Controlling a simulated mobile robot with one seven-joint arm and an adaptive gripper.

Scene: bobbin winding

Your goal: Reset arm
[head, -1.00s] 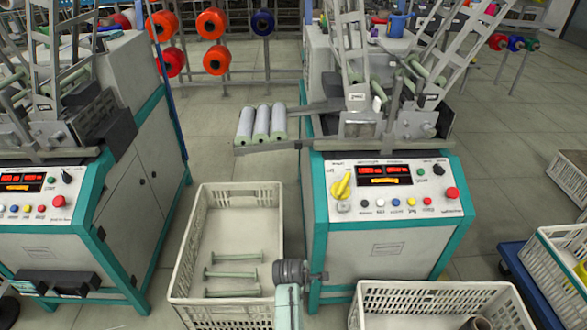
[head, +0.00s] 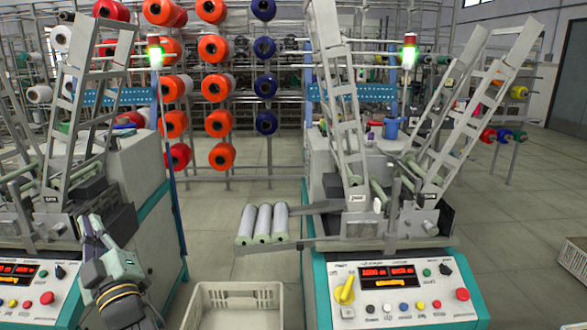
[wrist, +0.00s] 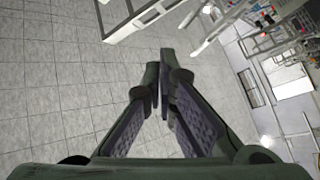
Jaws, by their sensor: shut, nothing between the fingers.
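My gripper (head: 92,232) is raised at the lower left of the head view, in front of the left winding machine (head: 128,170). In the wrist view, the two dark fingers (wrist: 163,95) come together at their tips with nothing between them. The gripper is shut and empty. Behind the fingers the wrist view shows tiled floor and tilted grey frames. My arm (head: 125,300) comes up from the bottom edge of the head view.
The right winding machine (head: 395,292) has a yellow knob and lit red displays. Three pale bobbins (head: 262,223) lie on its side holder. A cream crate (head: 235,290) stands on the floor between the machines. A rack of orange spools (head: 215,88) stands behind.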

